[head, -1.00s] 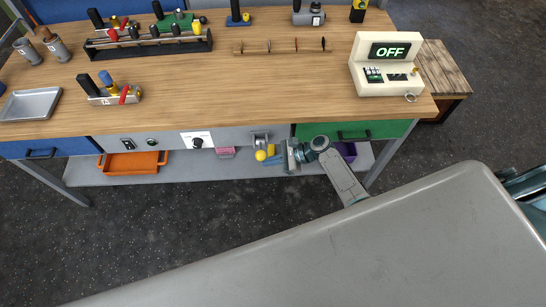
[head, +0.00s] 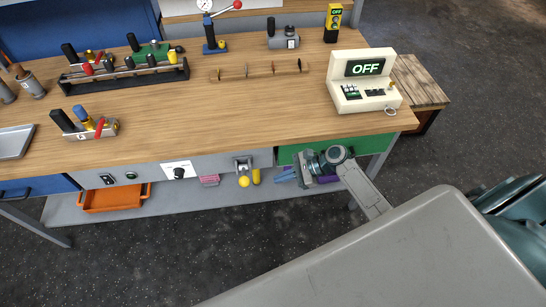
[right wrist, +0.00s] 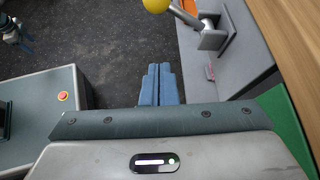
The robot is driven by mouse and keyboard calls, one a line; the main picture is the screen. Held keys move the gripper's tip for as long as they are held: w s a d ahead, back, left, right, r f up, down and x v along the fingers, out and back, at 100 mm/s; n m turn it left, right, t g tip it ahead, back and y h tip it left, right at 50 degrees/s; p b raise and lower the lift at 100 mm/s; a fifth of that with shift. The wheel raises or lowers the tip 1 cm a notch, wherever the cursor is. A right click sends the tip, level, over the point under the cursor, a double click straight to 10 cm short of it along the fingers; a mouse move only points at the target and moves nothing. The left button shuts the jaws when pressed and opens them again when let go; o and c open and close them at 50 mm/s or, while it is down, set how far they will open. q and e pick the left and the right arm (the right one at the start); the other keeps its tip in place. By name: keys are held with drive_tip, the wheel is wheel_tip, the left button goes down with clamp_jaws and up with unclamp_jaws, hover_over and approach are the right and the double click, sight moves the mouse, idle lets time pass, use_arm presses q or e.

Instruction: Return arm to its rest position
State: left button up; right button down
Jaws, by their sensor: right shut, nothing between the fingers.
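My right gripper (head: 285,175) hangs in front of the workbench's front panel, below the green drawer (head: 300,153). Its blue fingers are together and empty, which the right wrist view (right wrist: 157,85) shows clearly. A lever with a yellow ball knob (head: 243,182) sticks out of the bench front, to the left of the fingertips and apart from them. The knob also shows at the top of the right wrist view (right wrist: 156,4).
The wooden bench top (head: 200,110) carries a white console (head: 362,85) reading OFF, a tool rack (head: 125,75) and a lever block (head: 86,126). An orange tray (head: 115,197) sits on the lower shelf. A wooden stool (head: 418,85) stands at right. The floor in front is clear.

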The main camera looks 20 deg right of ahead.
drive_tip(key=s+d+f+n+g+h, duration=0.1)
drive_tip(key=s+d+f+n+h, duration=0.15)
drive_tip(key=s+f, duration=0.5)
drive_tip(key=s+d+f+n+h, duration=0.2)
drive_tip(key=s+f+h, duration=0.15)
drive_tip(key=f, duration=0.65)
drive_tip(key=s+d+f+n+g+h, duration=0.1)
drive_tip(key=s+d+f+n+h, duration=0.1)
drive_tip(key=s+f, duration=0.55)
drive_tip(key=s+f+n+h, duration=0.1)
drive_tip(key=s+f+n, duration=0.3)
drive_tip(key=s, duration=0.4)
drive_tip(key=s+f+n+h, duration=0.2)
drive_tip(key=s+f+n, duration=0.2)
drive_tip(key=s, duration=0.4)
drive_tip(key=s+f+n+g+h, duration=0.1)
drive_tip(key=s+f+n, duration=0.4)
drive_tip(key=s, duration=0.3)
drive_tip(key=shift+s+n, duration=0.25)
drive_tip(key=shift+n, duration=0.2)
